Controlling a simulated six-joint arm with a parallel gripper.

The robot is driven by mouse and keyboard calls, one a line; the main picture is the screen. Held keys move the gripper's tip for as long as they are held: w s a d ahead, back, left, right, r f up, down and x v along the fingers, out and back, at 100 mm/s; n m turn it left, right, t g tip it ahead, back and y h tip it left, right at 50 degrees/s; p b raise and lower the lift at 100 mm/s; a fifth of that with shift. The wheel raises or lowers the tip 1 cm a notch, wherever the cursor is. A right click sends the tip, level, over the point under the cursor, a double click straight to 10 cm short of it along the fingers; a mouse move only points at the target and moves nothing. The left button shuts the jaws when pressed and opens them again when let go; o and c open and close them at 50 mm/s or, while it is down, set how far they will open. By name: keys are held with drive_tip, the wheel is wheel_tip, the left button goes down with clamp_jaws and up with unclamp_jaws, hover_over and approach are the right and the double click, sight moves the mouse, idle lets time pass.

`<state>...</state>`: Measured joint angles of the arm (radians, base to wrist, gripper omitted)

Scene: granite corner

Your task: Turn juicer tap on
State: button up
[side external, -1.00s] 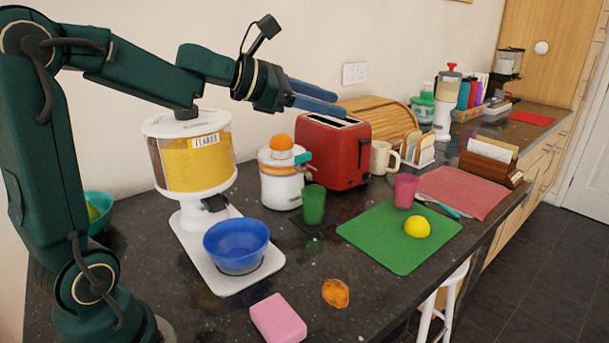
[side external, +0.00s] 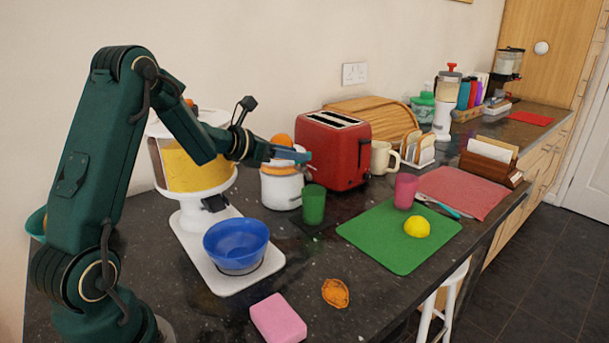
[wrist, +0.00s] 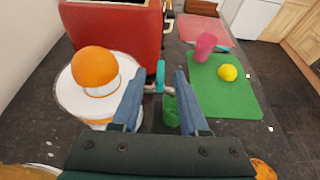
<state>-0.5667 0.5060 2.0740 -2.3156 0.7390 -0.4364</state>
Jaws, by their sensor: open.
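The white juicer (side external: 281,188) stands on the dark counter, with an orange (wrist: 95,66) on top. Its teal tap lever (wrist: 160,74) shows in the wrist view between and just beyond my two blue fingertips. My gripper (wrist: 157,78) is open, with one finger on each side of the lever; I cannot tell whether either touches it. In the side view my gripper (side external: 302,154) reaches across the juicer's upper part and hides the tap. A green cup (side external: 314,204) stands at the juicer's right, and shows below the lever in the wrist view (wrist: 171,110).
The red toaster (side external: 334,150) stands close behind the juicer. The flakes dispenser (side external: 190,165) and blue bowl (side external: 236,246) are to its left and front. A green mat (side external: 385,247) with a lemon (side external: 417,227) and a pink cup (side external: 405,190) lie to the right.

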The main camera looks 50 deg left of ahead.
drive_tip(key=shift+x, duration=0.9)
clamp_jaws()
drive_tip(key=shift+w+d+r+n+y, duration=0.1)
drive_tip(key=shift+r+n+y, duration=0.05)
drive_tip(key=shift+n+y, duration=0.65)
drive_tip(key=shift+y, duration=0.1)
unclamp_jaws()
